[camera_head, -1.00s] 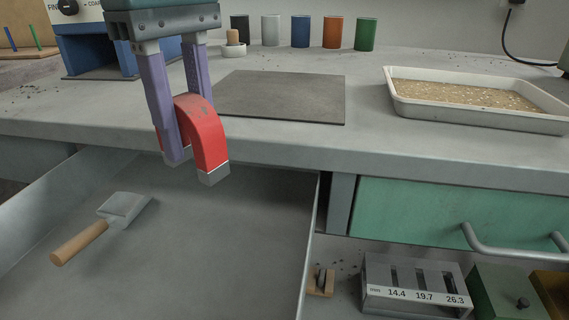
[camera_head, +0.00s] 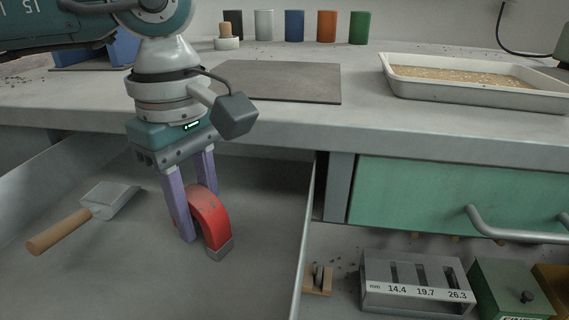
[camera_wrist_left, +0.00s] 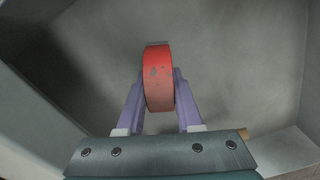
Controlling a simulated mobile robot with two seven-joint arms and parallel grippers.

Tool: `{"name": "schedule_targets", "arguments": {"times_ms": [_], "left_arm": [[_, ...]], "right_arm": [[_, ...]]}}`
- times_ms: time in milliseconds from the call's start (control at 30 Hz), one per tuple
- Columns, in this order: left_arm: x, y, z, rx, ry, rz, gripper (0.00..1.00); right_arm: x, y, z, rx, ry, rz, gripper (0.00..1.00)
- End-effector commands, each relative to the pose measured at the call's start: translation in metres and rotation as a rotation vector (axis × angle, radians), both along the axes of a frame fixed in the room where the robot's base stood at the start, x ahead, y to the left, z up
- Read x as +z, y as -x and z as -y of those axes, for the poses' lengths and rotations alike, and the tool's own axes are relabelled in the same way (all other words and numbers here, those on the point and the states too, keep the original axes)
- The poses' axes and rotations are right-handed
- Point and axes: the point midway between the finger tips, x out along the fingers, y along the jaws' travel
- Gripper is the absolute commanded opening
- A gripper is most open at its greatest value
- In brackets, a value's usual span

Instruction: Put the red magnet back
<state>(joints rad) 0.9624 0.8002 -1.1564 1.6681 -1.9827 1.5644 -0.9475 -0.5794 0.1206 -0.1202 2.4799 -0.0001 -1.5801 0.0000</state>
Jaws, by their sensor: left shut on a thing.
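The red horseshoe magnet (camera_head: 212,218) has grey tips that point down. My left gripper (camera_head: 198,215) is shut on it, with one purple finger on each side. The magnet is inside the open grey drawer (camera_head: 110,270), low over its floor; I cannot tell whether its tips touch. In the left wrist view the magnet (camera_wrist_left: 158,78) stands between the two fingers (camera_wrist_left: 158,105), and the drawer floor (camera_wrist_left: 230,60) lies behind it. My right gripper is in neither view.
A scoop with a wooden handle (camera_head: 60,231) lies in the drawer, left of the magnet. The drawer's right wall (camera_head: 310,210) is close on the right. A dark mat (camera_head: 280,82) and a white tray of grainy material (camera_head: 400,95) are on the bench above. The drawer floor around the magnet is clear.

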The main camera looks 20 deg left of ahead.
Motion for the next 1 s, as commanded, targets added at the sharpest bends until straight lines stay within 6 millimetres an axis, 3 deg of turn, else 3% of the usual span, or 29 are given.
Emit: {"name": "schedule_targets", "arguments": {"times_ms": [167, 200, 433, 767, 867, 1000], "left_arm": [[-0.004, -0.001, 0.0, 0.001, 0.0, 0.002, 0.0], [-0.003, 0.0, 0.0, 0.001, 0.0, 0.0, 0.37], [-0.003, 0.0, 0.0, 0.001, 0.0, 0.0, 0.63], [0.003, 0.0, 0.0, 0.001, 0.0, 0.0, 0.65], [0.016, -0.001, 0.0, 0.001, -0.001, 0.003, 0.65], [0.047, -0.002, 0.0, 0.001, 0.001, 0.006, 0.65]], "right_arm": [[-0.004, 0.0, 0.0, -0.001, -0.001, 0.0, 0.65], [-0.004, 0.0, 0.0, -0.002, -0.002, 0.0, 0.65], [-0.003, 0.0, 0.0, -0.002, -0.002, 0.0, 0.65], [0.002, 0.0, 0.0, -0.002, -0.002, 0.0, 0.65], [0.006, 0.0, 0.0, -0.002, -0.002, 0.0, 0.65], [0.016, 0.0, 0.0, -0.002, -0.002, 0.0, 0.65]]}}
